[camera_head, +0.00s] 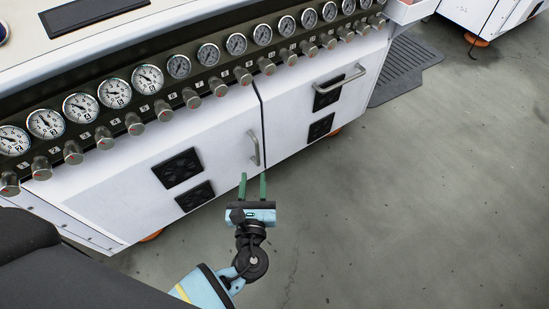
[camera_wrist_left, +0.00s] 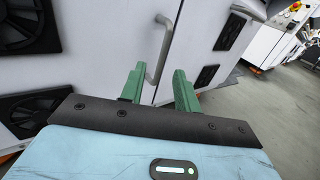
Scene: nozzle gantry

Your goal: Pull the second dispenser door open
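The dispenser is a white cabinet with two doors. The left door (camera_head: 217,150) has a vertical grey handle (camera_head: 254,147) near the gap between the doors. The right door (camera_head: 290,115) has a long, nearly horizontal grey handle (camera_head: 341,78) near its top. Both doors look shut. My left gripper (camera_head: 253,183) is open and empty, just below and in front of the vertical handle. In the left wrist view, this handle (camera_wrist_left: 160,62) shows beyond and between the green fingers (camera_wrist_left: 156,88); I cannot tell whether they touch it. My right gripper is not seen.
A row of gauges (camera_head: 180,66) and knobs (camera_head: 192,98) runs along the cabinet's top front. Black vents (camera_head: 177,168) sit on the doors. A dark grey mat (camera_head: 405,68) lies at the right end. The grey floor (camera_head: 400,200) in front is clear.

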